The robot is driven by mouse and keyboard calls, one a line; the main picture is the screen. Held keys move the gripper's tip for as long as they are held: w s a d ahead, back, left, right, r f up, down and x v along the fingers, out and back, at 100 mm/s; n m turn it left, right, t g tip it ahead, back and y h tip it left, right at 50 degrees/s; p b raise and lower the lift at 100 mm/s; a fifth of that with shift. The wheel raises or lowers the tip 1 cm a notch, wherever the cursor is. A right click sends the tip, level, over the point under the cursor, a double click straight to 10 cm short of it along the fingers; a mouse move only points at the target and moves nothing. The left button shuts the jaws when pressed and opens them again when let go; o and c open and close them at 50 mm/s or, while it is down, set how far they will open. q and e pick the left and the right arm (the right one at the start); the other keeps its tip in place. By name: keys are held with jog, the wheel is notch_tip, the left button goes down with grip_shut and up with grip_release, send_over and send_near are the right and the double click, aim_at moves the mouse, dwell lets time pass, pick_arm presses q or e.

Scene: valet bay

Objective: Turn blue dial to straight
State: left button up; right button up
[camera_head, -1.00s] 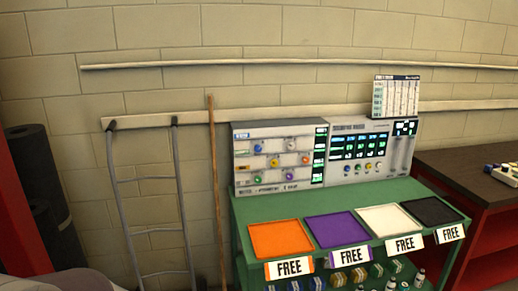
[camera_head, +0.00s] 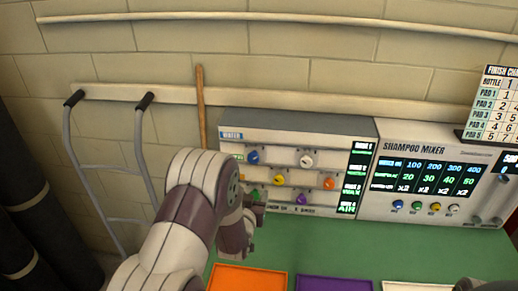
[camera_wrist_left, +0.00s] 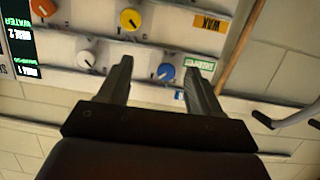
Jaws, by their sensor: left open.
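The blue dial (camera_head: 252,157) is at the upper left of the grey-white water panel (camera_head: 230,127) on the green bench. In the left wrist view the blue dial (camera_wrist_left: 166,72) shows between the fingertips, beside a green-lettered label. Its pointer angle is too small to read surely. My left gripper (camera_head: 256,210) is in front of the panel's lower left in the head view, below the dial. In the left wrist view the gripper (camera_wrist_left: 158,70) is open and empty, its fingers on either side of the dial; I cannot tell how far short of the panel they are.
White (camera_head: 305,158), yellow (camera_head: 278,180), orange (camera_head: 329,183) and purple (camera_head: 301,199) dials are close by on the panel. A shampoo mixer (camera_head: 420,150) with small coloured knobs stands to the right. Orange (camera_head: 248,279) and purple (camera_head: 335,284) trays lie on the green bench (camera_head: 350,245).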

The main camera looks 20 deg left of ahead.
aim_at(253, 160)
pick_arm(q)
jog(key=w+a+r+t+p, duration=0.1)
jog(key=w, duration=0.2)
jog(key=w+a+t+p, duration=0.1)
jog(key=w+a, duration=0.1)
jog(key=w, duration=0.1)
jog(key=w+a+r+y+p, duration=0.1)
jog(key=w, duration=0.3)
jog(key=shift+a+r+t, duration=0.2)
jog(key=shift+r+t, duration=0.1)
jog(key=shift+t, duration=0.1)
jog(key=shift+w+a+p, duration=0.25)
jog(key=shift+w+p, duration=0.1)
jog(key=shift+w, duration=0.35)
pick_arm(e)
jog(key=r, duration=0.2)
jog(key=s+r, duration=0.1)
jog(key=r, duration=0.1)
jog(key=shift+r, duration=0.35)
pick_arm(q)
jog(key=shift+n, duration=0.3)
jog(key=c, duration=1)
pick_arm(e)
jog(key=shift+f, duration=0.1)
